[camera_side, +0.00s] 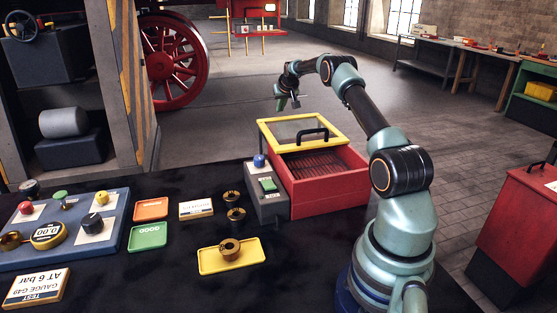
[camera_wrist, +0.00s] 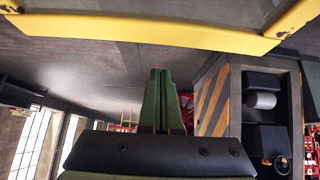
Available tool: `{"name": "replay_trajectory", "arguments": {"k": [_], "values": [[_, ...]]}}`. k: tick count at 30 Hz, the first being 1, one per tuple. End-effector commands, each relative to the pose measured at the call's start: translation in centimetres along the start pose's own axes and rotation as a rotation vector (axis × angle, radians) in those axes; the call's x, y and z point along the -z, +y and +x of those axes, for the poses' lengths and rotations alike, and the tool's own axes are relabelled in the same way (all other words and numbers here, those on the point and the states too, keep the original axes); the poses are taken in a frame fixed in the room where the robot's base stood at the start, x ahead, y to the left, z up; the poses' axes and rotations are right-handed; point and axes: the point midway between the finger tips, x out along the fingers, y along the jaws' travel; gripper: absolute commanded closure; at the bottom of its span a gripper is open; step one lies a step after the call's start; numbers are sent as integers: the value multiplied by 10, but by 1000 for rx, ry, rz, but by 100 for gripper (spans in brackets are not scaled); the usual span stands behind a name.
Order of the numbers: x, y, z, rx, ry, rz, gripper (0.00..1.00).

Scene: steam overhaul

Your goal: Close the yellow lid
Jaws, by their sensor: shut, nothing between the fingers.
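The yellow lid (camera_side: 290,118) is a yellow frame around a clear pane with a black handle (camera_side: 313,131). It stands raised at the far side of the red box (camera_side: 330,187), whose inside with dark slats shows in front of it. My gripper (camera_side: 288,103) is above and behind the lid's far edge in the side view, apart from it as far as I can tell. In the wrist view my gripper (camera_wrist: 160,72) has its green fingers together with nothing between them. The lid's yellow edge (camera_wrist: 150,33) crosses the top of that view.
A grey control box (camera_side: 267,205) with a blue knob and green switch adjoins the red box on the left. A yellow tray (camera_side: 229,261) with a brass part, small trays and a blue gauge panel (camera_side: 120,215) lie on the dark table. Air around my gripper looks clear.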

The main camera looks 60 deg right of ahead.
Motion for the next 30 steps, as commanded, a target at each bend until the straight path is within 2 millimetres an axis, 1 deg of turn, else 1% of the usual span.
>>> {"name": "replay_trajectory", "arguments": {"k": [4, 6, 14, 24, 30], "values": [[-1, 0, 11, 0, -1, 0, 100], [-1, 0, 12, 0, -1, 0, 100], [-9, 0, 4, 0, -1, 0, 100], [-26, 0, -9, -1, 0, 0, 100], [-31, 0, -13, -1, 0, 0, 100]]}}
